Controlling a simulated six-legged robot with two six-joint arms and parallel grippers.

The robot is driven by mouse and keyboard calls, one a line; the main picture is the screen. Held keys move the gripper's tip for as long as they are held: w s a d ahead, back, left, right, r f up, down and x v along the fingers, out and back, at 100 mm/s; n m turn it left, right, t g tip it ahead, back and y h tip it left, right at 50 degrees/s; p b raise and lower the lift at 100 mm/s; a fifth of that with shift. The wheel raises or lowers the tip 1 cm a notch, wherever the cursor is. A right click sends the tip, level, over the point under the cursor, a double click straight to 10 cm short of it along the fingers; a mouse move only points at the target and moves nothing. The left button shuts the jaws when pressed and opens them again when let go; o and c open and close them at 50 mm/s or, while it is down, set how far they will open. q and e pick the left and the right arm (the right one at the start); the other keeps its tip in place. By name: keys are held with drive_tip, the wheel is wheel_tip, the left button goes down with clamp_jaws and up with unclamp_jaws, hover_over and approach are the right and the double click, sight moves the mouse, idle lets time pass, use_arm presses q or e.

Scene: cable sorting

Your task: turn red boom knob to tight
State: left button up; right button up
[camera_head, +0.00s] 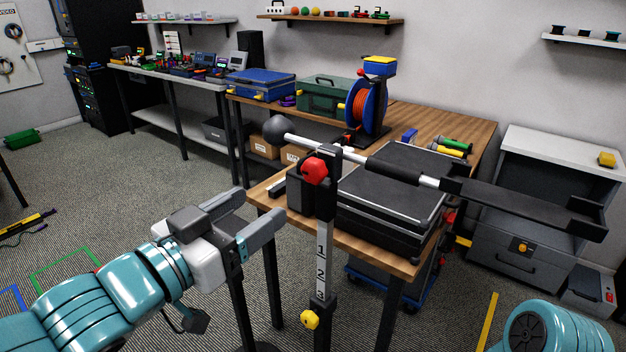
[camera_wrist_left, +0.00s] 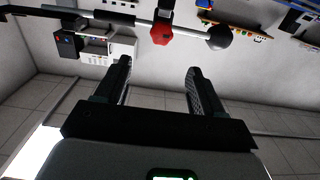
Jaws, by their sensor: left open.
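The red boom knob (camera_head: 314,171) is a faceted red knob at the top of an upright post marked with numbers. It also shows in the left wrist view (camera_wrist_left: 161,35), beyond the fingertips. The boom (camera_head: 372,163) runs through the clamp behind the knob, with a dark ball at its left end. My left gripper (camera_head: 258,214) is open and empty, to the left of the knob and a little lower, apart from it. In the left wrist view its two fingers (camera_wrist_left: 156,75) stand wide apart. The right arm shows only as a teal link at the lower right; its gripper is out of view.
A yellow knob (camera_head: 309,319) sits lower on the post (camera_head: 322,265). The wooden table (camera_head: 378,247) with black cases (camera_head: 390,208) stands right behind the post. The boom's flat end reaches far right. Open carpet lies to the left.

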sight(309, 172)
use_arm(q)
drive_tip(key=x, duration=1.4)
drive_tip(key=shift+w+f+b, duration=0.15)
drive_tip(key=shift+w+b, duration=0.15)
drive_tip(key=shift+b, duration=0.05)
drive_tip(key=shift+d, duration=0.1)
drive_tip(key=c, duration=1)
